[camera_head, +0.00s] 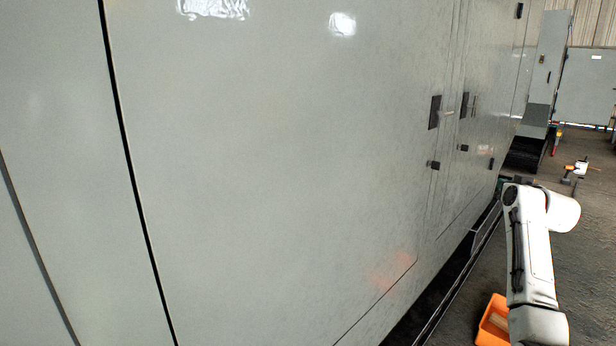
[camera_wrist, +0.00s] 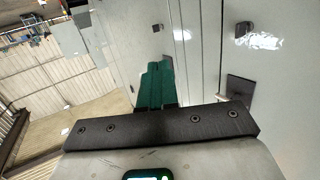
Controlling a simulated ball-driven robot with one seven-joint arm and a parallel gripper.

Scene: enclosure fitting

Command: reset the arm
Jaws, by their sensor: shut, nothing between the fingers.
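My gripper (camera_wrist: 155,86) shows in the wrist view as green fingers pressed together beyond a dark crossbar, with nothing between them. In the head view my white arm stands at the lower right, beside the grey cabinet front (camera_head: 270,150). Its wrist end points away from the camera, so the fingers are mostly hidden there. In the wrist view the fingers appear in front of the cabinet's pale doors (camera_wrist: 215,75). I cannot tell how close they are to the surface.
The cabinet wall fills the left and middle of the head view, with dark handles (camera_head: 434,112) standing out. An orange bin (camera_head: 493,322) sits on the floor by my arm. A drill-like tool (camera_head: 572,172) stands farther back. Dark floor (camera_head: 590,250) is open at right.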

